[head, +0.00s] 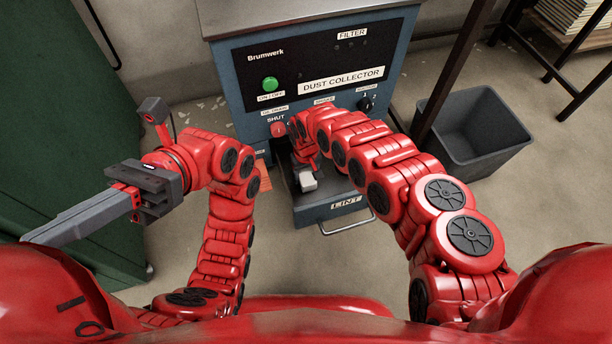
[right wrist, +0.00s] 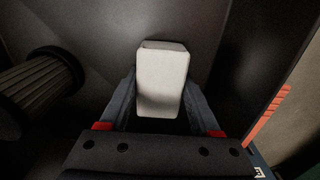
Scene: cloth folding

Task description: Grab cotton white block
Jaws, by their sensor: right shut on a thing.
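The cotton white block (head: 308,182) shows pale at the open lint drawer (head: 345,206) of the dust collector. In the right wrist view the white block (right wrist: 162,82) is between the two dark fingers of my right gripper (right wrist: 161,92), which is shut on it. In the head view my right arm covers most of that gripper. My left gripper (head: 85,216) is far to the left, away from the block. Its fingers show side-on, so their opening cannot be judged.
The dust collector (head: 235,75) has a green button (head: 270,84), a red knob (head: 278,130) and a black knob (head: 366,104). A ribbed cylinder (right wrist: 38,80) lies left of the block in the right wrist view. A grey bin (head: 475,130) stands at right, a green cabinet (head: 60,130) at left.

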